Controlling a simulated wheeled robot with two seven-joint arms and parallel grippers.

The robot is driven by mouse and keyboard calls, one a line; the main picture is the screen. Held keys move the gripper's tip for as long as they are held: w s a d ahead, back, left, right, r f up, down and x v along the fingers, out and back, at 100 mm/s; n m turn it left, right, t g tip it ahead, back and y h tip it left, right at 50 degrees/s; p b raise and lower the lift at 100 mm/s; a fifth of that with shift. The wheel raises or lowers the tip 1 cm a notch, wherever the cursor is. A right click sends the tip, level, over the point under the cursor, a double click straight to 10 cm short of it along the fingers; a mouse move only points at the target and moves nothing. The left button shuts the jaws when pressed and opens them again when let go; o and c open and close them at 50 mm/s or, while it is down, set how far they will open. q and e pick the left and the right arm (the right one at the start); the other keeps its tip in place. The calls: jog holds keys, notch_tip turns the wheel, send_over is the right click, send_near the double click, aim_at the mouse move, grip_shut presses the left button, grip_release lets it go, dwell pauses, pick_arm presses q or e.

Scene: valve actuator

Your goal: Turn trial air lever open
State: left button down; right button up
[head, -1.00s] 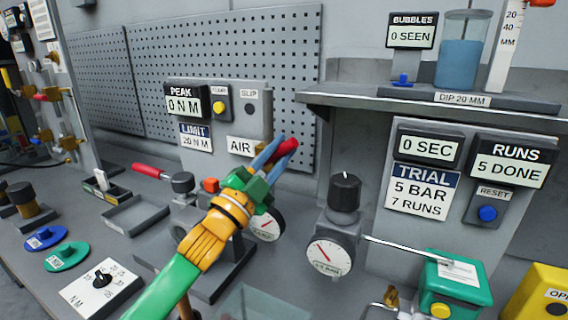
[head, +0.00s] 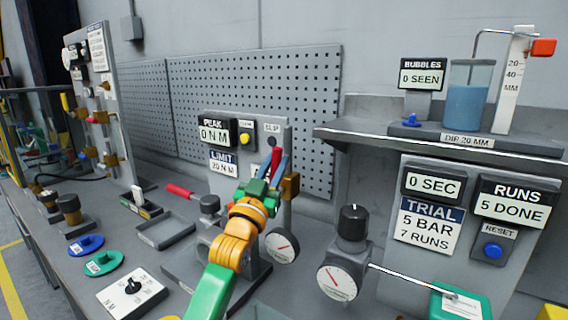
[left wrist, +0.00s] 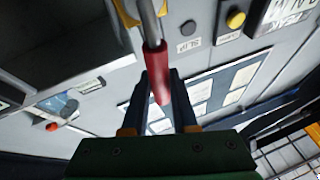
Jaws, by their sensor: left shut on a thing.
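The red-handled air lever (head: 276,158) stands on the front of the peak-and-limit panel, its red tip upward. My left gripper (head: 268,176) has its blue fingers closed around the red grip. In the left wrist view, the red grip (left wrist: 160,86) lies between the two fingers and its grey rod runs up out of the frame. The gripper and arm hide the lever's pivot and the AIR label in the head view. My right gripper is not in view.
A round gauge (head: 281,246) sits just right of my wrist. A black-knobbed regulator (head: 353,222) with its gauge stands further right. A red-handled tool (head: 180,191) and an empty tray (head: 166,232) lie left of my arm. The shelf (head: 440,136) overhangs at right.

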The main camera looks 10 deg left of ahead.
aim_at(272, 166)
pick_arm(q)
jog(key=shift+a+r+n+y, duration=0.3)
jog(key=shift+r+n+y, duration=0.1)
jog(key=shift+n, duration=0.2)
jog(key=c, duration=0.8)
grip_release()
jog(key=shift+f, duration=0.1)
jog(key=shift+o, duration=0.6)
jog(key=shift+w+d+f, duration=0.1)
jog(key=shift+w+f, duration=0.05)
jog(key=shift+s+f, duration=0.3)
jog(key=b+v, duration=0.2)
jog(key=v, duration=0.4)
jog(key=shift+b, duration=0.4)
jog(key=shift+s+r, duration=0.1)
jog(key=shift+s, duration=0.1)
